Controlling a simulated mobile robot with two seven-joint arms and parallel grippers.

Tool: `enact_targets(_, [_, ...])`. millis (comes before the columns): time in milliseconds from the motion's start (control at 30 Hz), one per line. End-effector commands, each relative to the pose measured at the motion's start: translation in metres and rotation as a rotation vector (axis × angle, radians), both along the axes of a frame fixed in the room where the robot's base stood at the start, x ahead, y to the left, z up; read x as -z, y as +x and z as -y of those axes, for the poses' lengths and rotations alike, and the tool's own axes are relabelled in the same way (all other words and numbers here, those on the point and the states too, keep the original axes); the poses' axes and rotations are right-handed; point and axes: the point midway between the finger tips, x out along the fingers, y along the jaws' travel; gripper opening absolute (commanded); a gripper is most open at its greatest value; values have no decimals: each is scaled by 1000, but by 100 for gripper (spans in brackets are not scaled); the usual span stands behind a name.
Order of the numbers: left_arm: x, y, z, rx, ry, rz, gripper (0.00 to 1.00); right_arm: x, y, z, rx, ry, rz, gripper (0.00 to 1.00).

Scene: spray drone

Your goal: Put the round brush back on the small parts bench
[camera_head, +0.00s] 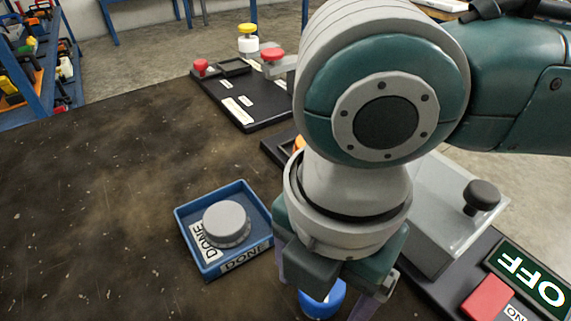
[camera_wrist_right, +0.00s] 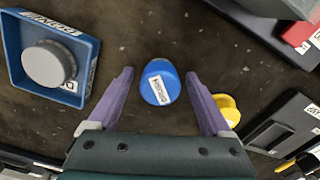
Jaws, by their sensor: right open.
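I cannot make out a round brush in either view. My right gripper (camera_head: 325,296) points down over the dark table, and its purple fingers (camera_wrist_right: 159,73) are open. A blue round piece with a white label (camera_wrist_right: 160,82) is between and below the fingers in the wrist view. The fingers do not appear to touch it. Its blue top (camera_head: 322,299) shows under the gripper in the head view. I cannot identify a small parts bench. My left gripper is not in view.
A blue tray marked DONE (camera_head: 186,222) holds a grey round piece (camera_head: 226,222) left of the gripper. A grey box with a black knob (camera_head: 482,196), a red button (camera_head: 488,298) and an OFF sign (camera_head: 530,280) are right. The table's left side is clear.

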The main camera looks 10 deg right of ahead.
Motion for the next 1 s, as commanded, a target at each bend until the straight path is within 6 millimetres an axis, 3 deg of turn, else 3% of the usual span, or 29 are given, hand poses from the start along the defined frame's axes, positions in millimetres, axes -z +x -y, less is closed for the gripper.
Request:
enact_targets(167, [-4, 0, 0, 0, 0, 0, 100, -11, 1, 0, 0, 2, 2, 83])
enact_targets(500, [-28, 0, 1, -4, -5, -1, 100, -85, 1, 0, -1, 2, 4, 83])
enact_targets(700, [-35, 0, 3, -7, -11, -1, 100, -116, 1, -1, 1, 1, 2, 83])
enact_targets(867, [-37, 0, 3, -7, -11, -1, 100, -122, -3, -7, 23, 30, 0, 83])
enact_targets(1000, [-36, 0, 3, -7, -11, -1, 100, -115, -16, -37, 177, 174, 1, 83])
